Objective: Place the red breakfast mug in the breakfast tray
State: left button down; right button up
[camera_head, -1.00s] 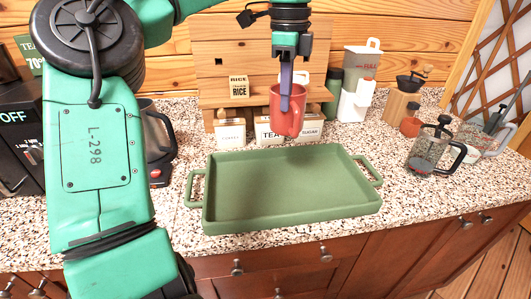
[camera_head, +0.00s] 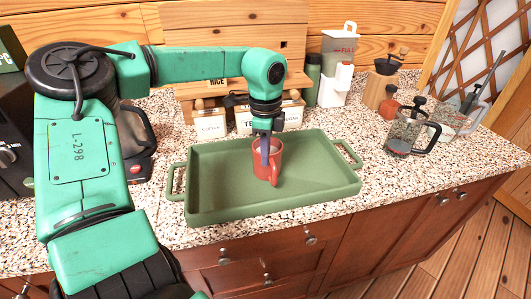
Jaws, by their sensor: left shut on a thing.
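The red breakfast mug (camera_head: 273,166) is over the middle of the green breakfast tray (camera_head: 325,194), low, inside the outline of its walls. I cannot tell for sure whether its base touches the tray floor. The mug is upright, with its handle towards the front. My left gripper (camera_head: 265,156) points down and is shut on the mug's wall; one finger shows at the near side of the rim. The tray lies on the speckled counter and holds nothing else. My right gripper is not in view.
Behind the tray stands a wooden shelf with white canisters (camera_head: 210,124). A French press (camera_head: 406,132) and a glass jug stand at the right. A dark kettle (camera_head: 136,140) is at the left, behind my arm. The counter (camera_head: 375,165) right of the tray is clear.

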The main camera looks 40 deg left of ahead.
pick_arm(q)
jog(key=c, duration=1)
grip_release()
jog(key=shift+d, duration=0.1)
jog(key=shift+c, duration=0.2)
jog(key=shift+f, duration=0.1)
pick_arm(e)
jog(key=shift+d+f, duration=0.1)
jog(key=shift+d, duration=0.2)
pick_arm(q)
jog(key=shift+r+p, duration=0.3)
jog(key=shift+r, duration=0.05)
notch_tip(320, 180, up, 12)
jog(key=b, duration=0.1)
jog(key=shift+f, duration=0.15)
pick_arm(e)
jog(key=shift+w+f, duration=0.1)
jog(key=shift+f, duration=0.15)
pick_arm(q)
jog(key=shift+s, duration=0.1)
